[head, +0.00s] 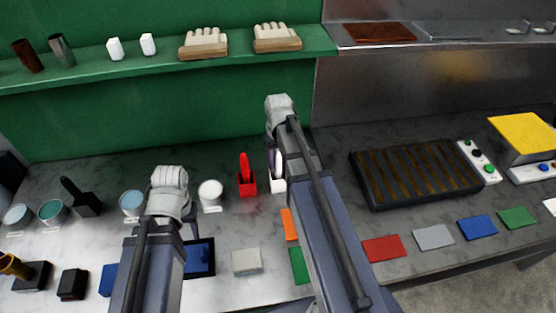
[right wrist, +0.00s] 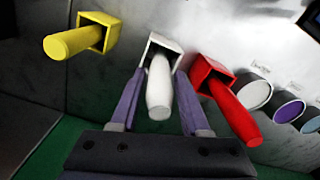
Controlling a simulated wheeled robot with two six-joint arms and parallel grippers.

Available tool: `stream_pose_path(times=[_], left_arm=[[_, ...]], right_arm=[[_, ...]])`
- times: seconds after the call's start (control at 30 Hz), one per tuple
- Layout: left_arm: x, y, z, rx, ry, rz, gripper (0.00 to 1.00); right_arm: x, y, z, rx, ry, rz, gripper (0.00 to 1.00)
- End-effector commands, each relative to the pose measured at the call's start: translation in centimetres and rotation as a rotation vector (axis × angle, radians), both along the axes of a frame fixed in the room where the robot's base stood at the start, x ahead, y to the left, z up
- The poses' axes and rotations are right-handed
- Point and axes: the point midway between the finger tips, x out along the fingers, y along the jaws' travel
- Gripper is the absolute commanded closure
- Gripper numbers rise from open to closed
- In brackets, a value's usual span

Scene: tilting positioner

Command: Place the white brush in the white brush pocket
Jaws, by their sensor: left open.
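The white brush (right wrist: 159,88) stands with its lower end inside the white brush pocket (right wrist: 150,50) in the right wrist view, its thick handle end sticking out. The two fingers of my right gripper (right wrist: 160,78) flank the brush on both sides, with narrow gaps visible, so the gripper looks open around it. In the head view the white pocket (head: 278,185) shows beside my right gripper's finger, and my right arm hides most of the brush there. My left gripper (head: 191,228) is open above the table, mostly hidden behind its own wrist.
A red pocket (head: 247,189) with a red brush (right wrist: 230,108) stands close beside the white one. A yellow brush (right wrist: 72,42) in its pocket is on the other side. Paint cups (head: 210,190) and a blue-screened tablet (head: 200,258) are nearby. A green shelf (head: 140,68) runs behind.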

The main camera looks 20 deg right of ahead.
Motion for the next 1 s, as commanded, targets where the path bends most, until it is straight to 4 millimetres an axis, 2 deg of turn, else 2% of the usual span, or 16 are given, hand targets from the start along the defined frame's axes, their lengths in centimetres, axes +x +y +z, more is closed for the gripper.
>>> stream_pose_path(times=[0.03,0.13,0.57,0.77,1.0], left_arm=[[0.0,0.0,0.0,0.000,0.000,0.000,0.50],[0.0,0.0,0.0,0.000,0.000,0.000,0.50],[0.0,0.0,0.6,0.000,0.000,0.000,0.50],[0.0,0.0,2.5,-0.001,0.000,0.002,0.50],[0.0,0.0,6.0,-0.002,0.000,0.009,0.50]], right_arm=[[0.0,0.0,0.0,0.000,0.000,0.000,0.48],[0.0,0.0,0.0,0.000,0.000,0.000,0.37],[0.0,0.0,0.6,0.000,0.000,0.000,0.37],[0.0,0.0,2.5,0.000,0.000,0.000,0.37],[0.0,0.0,6.0,0.000,0.000,0.000,0.37]])
